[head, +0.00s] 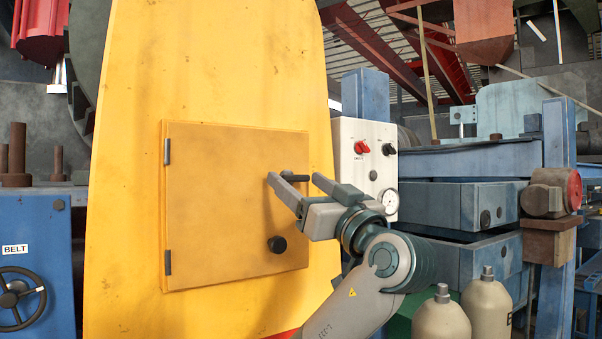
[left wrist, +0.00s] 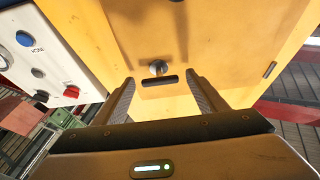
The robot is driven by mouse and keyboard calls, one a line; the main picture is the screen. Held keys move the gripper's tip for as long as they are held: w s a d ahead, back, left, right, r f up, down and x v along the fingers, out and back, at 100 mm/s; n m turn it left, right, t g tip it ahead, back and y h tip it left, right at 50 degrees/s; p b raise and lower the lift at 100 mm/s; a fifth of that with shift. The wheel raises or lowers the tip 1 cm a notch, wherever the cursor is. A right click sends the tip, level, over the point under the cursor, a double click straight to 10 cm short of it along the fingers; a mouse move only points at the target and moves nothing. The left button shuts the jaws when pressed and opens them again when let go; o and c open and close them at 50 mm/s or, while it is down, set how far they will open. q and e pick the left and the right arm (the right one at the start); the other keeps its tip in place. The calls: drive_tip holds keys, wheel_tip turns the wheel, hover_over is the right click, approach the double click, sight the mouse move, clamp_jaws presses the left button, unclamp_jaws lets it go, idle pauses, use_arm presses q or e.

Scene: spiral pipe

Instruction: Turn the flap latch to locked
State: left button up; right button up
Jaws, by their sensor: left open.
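The closed orange-yellow flap (head: 215,215) is set in a tall yellow panel, with hinges along its left edge. The latch (head: 294,177) is a short dark bar near the flap's upper right, lying about level. In the left wrist view the latch (left wrist: 160,80) appears as a dark bar beside a round metal hub, between my fingers. My left gripper (head: 295,180) is open, with its fingertips on either side of the latch; I cannot tell whether they touch it. The gripper's fingers (left wrist: 160,84) look empty. My right gripper is not in view.
A round black knob (head: 277,244) sits low on the flap. A white control box (head: 362,150) with red and black knobs and a gauge stands right of the panel. Blue metal frames (head: 470,205) and two beige bottles (head: 441,318) are farther right. A blue handwheel unit (head: 35,235) stands left.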

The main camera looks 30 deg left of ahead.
use_arm(q)
drive_tip(key=shift+a, duration=0.1)
drive_tip(key=c, duration=1.1)
drive_tip(key=shift+o, duration=0.2)
drive_tip(key=n+g+b, duration=0.1)
drive_tip(key=n+b, duration=0.2)
drive_tip(key=n+g+b, duration=0.2)
drive_tip(key=n+b, duration=0.2)
drive_tip(key=n+g+y+b, duration=0.1)
drive_tip(key=n+g+b, duration=0.1)
drive_tip(key=n+b, duration=0.2)
drive_tip(key=shift+w+d+r, duration=0.1)
drive_tip(key=shift+w+d, duration=0.1)
drive_tip(key=shift+w, duration=0.1)
drive_tip(key=n+g, duration=0.1)
drive_tip(key=n, duration=0.2)
drive_tip(key=shift+r+g, duration=0.25)
drive_tip(key=shift+g, duration=0.15)
drive_tip(key=n+g+h+p, duration=0.1)
drive_tip(key=n, duration=0.2)
drive_tip(key=n+p, duration=0.2)
drive_tip(key=n, duration=0.1)
drive_tip(key=shift+w+r+g+h, duration=0.1)
drive_tip(key=shift+r+g+h, duration=0.1)
drive_tip(key=shift+g+h, duration=0.2)
drive_tip(key=shift+n+h+p, duration=0.4)
drive_tip(key=shift+n+p, duration=0.2)
drive_tip(key=shift+n, duration=0.6)
drive_tip(key=shift+f, duration=0.15)
